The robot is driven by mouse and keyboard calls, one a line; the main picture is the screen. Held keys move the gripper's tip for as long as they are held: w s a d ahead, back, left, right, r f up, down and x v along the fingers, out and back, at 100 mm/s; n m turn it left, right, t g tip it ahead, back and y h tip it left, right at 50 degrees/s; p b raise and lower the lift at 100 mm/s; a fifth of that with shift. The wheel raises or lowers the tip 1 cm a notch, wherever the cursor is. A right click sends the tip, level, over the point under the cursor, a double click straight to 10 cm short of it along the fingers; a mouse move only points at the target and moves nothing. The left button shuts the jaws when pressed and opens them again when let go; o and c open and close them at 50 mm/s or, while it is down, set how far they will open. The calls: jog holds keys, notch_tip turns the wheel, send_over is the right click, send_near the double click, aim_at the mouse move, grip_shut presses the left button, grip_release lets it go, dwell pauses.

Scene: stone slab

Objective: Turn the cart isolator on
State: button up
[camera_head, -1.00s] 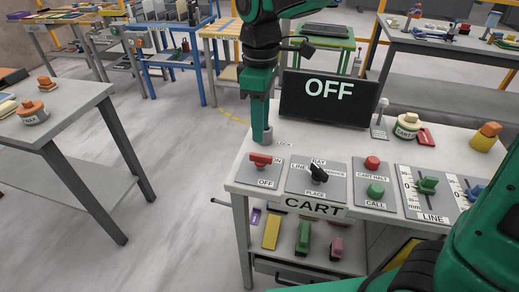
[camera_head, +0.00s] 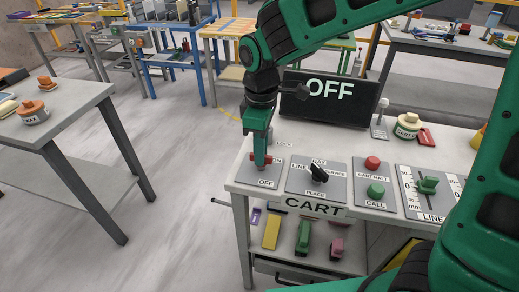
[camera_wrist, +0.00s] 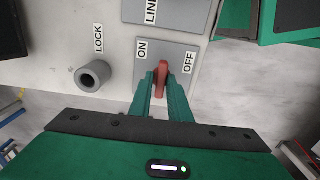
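The cart isolator is a red handle (camera_wrist: 162,80) on a grey plate (camera_head: 250,178) marked ON and OFF, at the left front of the CART bench. My gripper (camera_wrist: 161,84) is down at it, with its green fingers pointing at the plate. In the wrist view one finger lies on each side of the handle. I cannot tell if the fingers touch or squeeze it. In the head view my gripper (camera_head: 262,158) hides part of the handle. The black display (camera_head: 325,98) behind reads OFF.
Right of the isolator are a black selector knob (camera_head: 319,173), a red button (camera_head: 372,162), a green button (camera_head: 376,190) and a green slider (camera_head: 428,185). A grey ring marked LOCK (camera_wrist: 94,76) stands close behind the isolator plate.

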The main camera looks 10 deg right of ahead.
grip_shut()
jog(key=shift+m, duration=0.3)
jog(key=m, duration=0.3)
jog(key=shift+w+m, duration=0.15)
jog(key=shift+m, duration=0.15)
jog(key=m, duration=0.3)
jog(key=shift+r+m, duration=0.1)
jog(key=shift+m, duration=0.2)
jog(key=m, duration=0.3)
jog(key=shift+m, duration=0.3)
jog(key=m, duration=0.6)
jog(key=shift+m, duration=0.4)
